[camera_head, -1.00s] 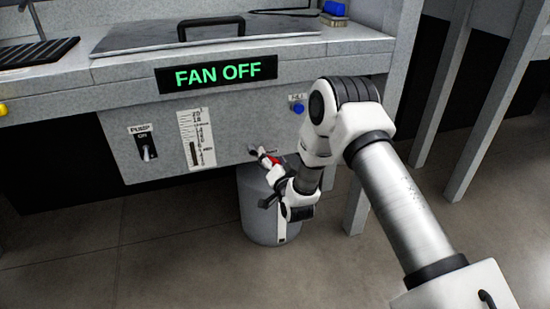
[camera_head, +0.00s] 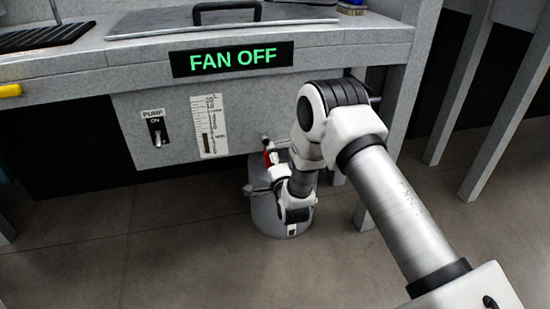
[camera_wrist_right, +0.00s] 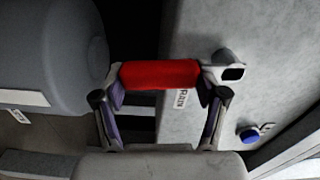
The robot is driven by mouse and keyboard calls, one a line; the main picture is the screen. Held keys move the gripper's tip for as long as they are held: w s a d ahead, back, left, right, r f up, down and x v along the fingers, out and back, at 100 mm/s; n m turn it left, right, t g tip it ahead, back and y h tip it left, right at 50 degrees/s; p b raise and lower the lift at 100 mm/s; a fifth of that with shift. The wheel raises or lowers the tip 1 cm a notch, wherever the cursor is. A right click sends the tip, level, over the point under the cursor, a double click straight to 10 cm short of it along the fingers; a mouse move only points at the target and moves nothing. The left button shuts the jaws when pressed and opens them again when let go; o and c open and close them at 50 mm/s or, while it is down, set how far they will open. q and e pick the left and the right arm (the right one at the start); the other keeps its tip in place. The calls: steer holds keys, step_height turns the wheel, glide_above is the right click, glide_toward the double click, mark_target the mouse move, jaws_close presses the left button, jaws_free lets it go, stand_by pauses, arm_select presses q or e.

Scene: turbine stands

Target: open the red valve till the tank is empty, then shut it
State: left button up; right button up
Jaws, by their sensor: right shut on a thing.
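The red valve handle (camera_head: 267,158) is at the lower edge of the tank's grey front panel, partly hidden by my right wrist. In the right wrist view the red handle (camera_wrist_right: 160,73) spans between the two fingers of my right gripper (camera_wrist_right: 160,88), which is shut on it. The gauge (camera_head: 209,127) on the panel shows a dark column in its lower part. A grey drum (camera_head: 265,212) stands on the floor below the valve, partly behind my right wrist. My left gripper is not in view.
A PUMP switch (camera_head: 157,131) is left of the gauge. A FAN OFF sign (camera_head: 232,59) hangs on the bench front above. A blue button (camera_wrist_right: 249,136) shows on the panel in the right wrist view. The bench leg (camera_head: 391,150) is behind my right arm.

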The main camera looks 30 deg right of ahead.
steer(key=shift+w+r, duration=0.1)
stand_by(0.4)
steer(key=o, duration=1.7)
steer(key=shift+a, duration=0.1)
steer(key=shift+s+a+f, duration=0.1)
steer(key=shift+s+f, duration=0.1)
steer(key=shift+s, duration=0.25)
steer(key=v, duration=1.1)
steer(key=shift+s+f, duration=0.1)
